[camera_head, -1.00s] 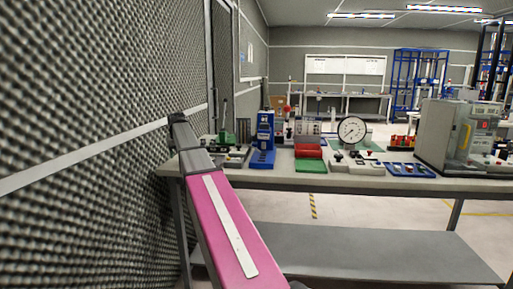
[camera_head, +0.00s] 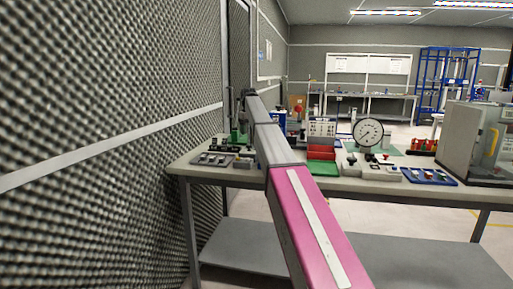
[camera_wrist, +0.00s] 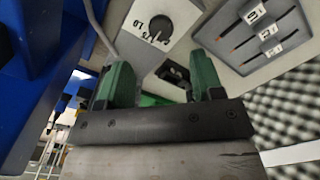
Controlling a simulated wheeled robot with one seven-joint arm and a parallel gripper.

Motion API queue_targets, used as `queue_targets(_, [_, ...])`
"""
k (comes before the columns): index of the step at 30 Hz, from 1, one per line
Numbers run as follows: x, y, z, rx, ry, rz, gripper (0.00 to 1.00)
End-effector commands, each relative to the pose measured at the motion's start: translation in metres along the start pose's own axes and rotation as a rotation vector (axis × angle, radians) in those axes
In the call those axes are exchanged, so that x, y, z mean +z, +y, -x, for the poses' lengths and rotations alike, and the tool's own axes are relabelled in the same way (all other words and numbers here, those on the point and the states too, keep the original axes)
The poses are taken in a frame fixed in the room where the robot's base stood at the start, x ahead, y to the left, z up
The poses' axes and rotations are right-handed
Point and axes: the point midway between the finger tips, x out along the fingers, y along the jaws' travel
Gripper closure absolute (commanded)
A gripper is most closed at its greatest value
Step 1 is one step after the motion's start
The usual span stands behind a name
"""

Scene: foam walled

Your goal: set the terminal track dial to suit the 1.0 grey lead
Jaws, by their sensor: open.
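In the wrist view a round black dial knob (camera_wrist: 160,28) sits on a white marked plate, beyond my fingers. The plate's figures are turned and partly legible; the setting cannot be told. My gripper (camera_wrist: 157,84) has two green fingers spread apart with nothing held between them, and is apart from the knob. A grey tray (camera_wrist: 232,58) at upper right holds dark leads (camera_wrist: 246,30) with orange ends and white number tags; I cannot tell surely which is the 1.0 grey lead. In the head view my gripper (camera_head: 246,95) is small at the arm's far end, over the bench's left part.
A black fitting (camera_wrist: 174,73) shows between the fingers. A large blue body (camera_wrist: 35,60) fills the wrist view's left side. On the bench (camera_head: 330,182) stand a round gauge (camera_head: 368,132), red and green bins (camera_head: 321,160) and a grey machine (camera_head: 472,140). The foam wall (camera_head: 100,120) is close at left.

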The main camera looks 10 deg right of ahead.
Motion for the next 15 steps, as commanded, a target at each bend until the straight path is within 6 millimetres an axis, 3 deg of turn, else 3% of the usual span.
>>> queue_targets(6, [0.002,0.000,-0.041,0.000,-0.001,-0.001,0.39])
queue_targets(15, [0.001,0.000,-0.081,0.000,0.000,-0.002,0.39])
